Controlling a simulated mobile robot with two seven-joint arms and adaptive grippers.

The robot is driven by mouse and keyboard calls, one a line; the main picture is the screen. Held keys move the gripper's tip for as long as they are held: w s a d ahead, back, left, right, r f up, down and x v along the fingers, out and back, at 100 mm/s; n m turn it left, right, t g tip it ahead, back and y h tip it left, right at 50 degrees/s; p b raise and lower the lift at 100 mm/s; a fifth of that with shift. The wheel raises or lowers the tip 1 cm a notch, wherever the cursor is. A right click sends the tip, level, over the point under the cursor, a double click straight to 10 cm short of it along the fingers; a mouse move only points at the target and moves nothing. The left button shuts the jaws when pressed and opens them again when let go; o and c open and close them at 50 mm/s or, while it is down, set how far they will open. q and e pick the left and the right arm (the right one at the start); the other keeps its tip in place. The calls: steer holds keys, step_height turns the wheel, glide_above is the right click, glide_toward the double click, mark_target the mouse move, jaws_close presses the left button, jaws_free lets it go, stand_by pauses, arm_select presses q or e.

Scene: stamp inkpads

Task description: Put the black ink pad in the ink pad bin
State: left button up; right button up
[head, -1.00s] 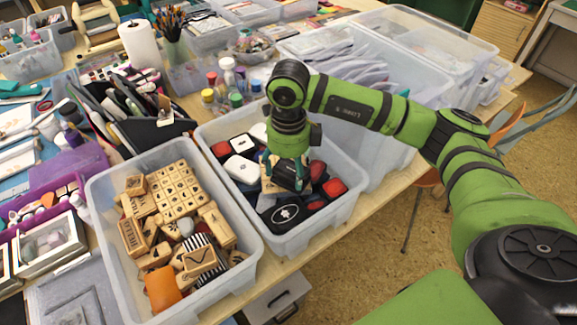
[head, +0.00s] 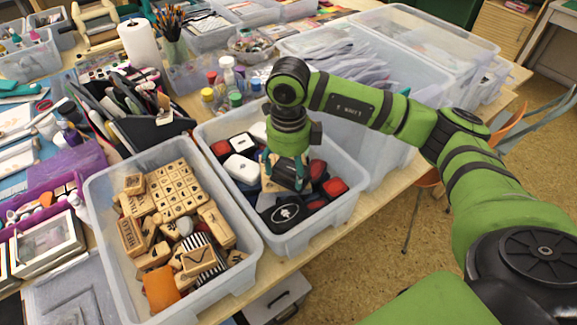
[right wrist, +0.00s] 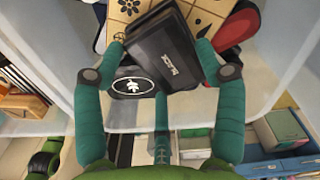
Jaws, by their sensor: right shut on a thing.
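The black ink pad (right wrist: 165,45) is a dark flat case marked "BLACK". My right gripper (right wrist: 162,52) is shut on it, with teal fingers on its two sides in the right wrist view. In the head view my right gripper (head: 286,178) points down inside the ink pad bin (head: 347,208), a clear plastic bin, and mostly hides the pad (head: 288,170). The pad is over other contents; whether it touches them I cannot tell. A wooden stamp block (right wrist: 188,18) with printed patterns shows just beyond it. My left gripper is not in view.
The ink pad bin holds several red, white and black pads, including a black oval-marked pad (head: 284,212). A clear bin of wooden stamps (head: 106,252) stands to its left. Paint bottles (head: 228,75) and larger clear bins (head: 385,130) stand behind.

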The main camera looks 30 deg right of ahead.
steer(key=shift+f+b, duration=0.55)
steer(key=shift+b, duration=0.4)
stand_by(1.6)
steer(key=o, duration=1)
steer(key=shift+r+p, duration=2.1)
steer(key=shift+r, duration=1.45)
jaws_close()
